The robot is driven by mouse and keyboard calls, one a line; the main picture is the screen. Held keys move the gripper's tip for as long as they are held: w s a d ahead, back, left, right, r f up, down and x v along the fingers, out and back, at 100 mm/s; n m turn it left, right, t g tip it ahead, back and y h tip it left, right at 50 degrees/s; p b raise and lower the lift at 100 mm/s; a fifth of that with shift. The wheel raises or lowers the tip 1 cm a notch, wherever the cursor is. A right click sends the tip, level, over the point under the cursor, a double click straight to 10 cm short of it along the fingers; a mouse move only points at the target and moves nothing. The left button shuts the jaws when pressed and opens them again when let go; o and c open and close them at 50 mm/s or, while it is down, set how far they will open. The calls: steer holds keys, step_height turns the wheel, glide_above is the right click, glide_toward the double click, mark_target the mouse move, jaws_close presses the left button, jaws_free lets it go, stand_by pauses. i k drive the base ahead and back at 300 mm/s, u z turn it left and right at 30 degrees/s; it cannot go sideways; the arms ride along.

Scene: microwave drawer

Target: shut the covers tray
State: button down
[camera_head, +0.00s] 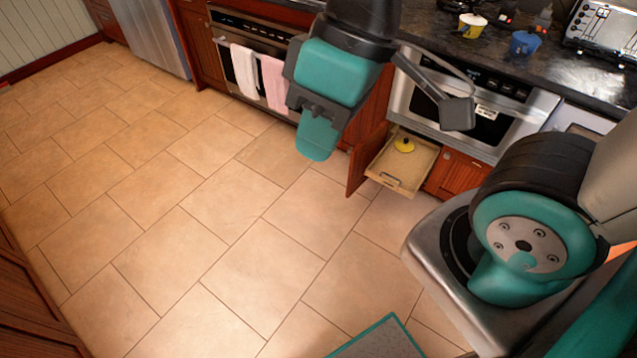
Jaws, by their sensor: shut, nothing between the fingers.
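The covers tray (387,183) is a shallow, light wooden pull-out tray under the microwave. It sticks out from the lower cabinet, in the middle right of the head view. A yellow lid with a dark knob (404,145) lies in its back part. My gripper (317,142) is a teal and black end pointing down, shut and empty. In the picture it shows to the left of the tray, apart from it; its depth relative to the tray is hard to tell.
A red-brown cabinet door (366,160) stands open along the tray's left side. The microwave (487,115) is above. An oven with two towels (258,75) is to the left. A dark counter (430,25) runs above. The tiled floor (200,220) in front is clear.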

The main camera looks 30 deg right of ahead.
mark_target(404, 173)
steer(key=u, duration=1)
steer(key=i, duration=1.5)
steer(key=z, duration=2.3)
